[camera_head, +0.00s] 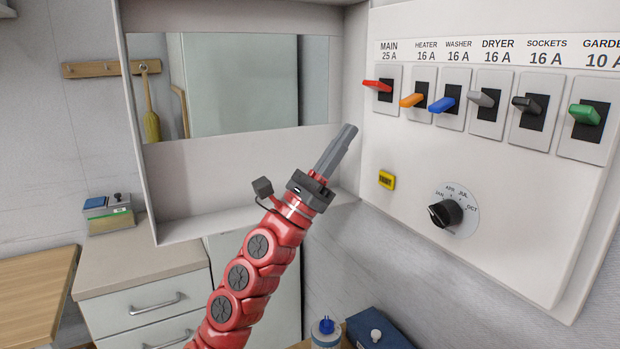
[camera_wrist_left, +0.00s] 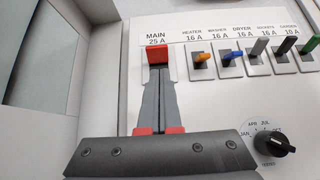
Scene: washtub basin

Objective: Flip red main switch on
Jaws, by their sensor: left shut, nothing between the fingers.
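The red main switch (camera_head: 378,85) is at the left end of the switch row, under the label MAIN 25 A. Its red lever sticks out from a dark slot. In the left wrist view the red lever (camera_wrist_left: 157,54) shows straight beyond the fingertips. My left gripper (camera_head: 349,131) is shut and empty, below and to the left of the switch in the head view. In the left wrist view its closed fingers (camera_wrist_left: 157,75) cover the lower part of the switch plate; I cannot tell whether they touch the lever. My right gripper is not in view.
Orange (camera_head: 412,100), blue (camera_head: 442,104), grey, black and green (camera_head: 585,114) levers continue the row to the right. Below are a yellow piece (camera_head: 386,179) and a black dial (camera_head: 446,212). An open cabinet (camera_head: 190,225) with a mirror-like panel stands left of the switch panel.

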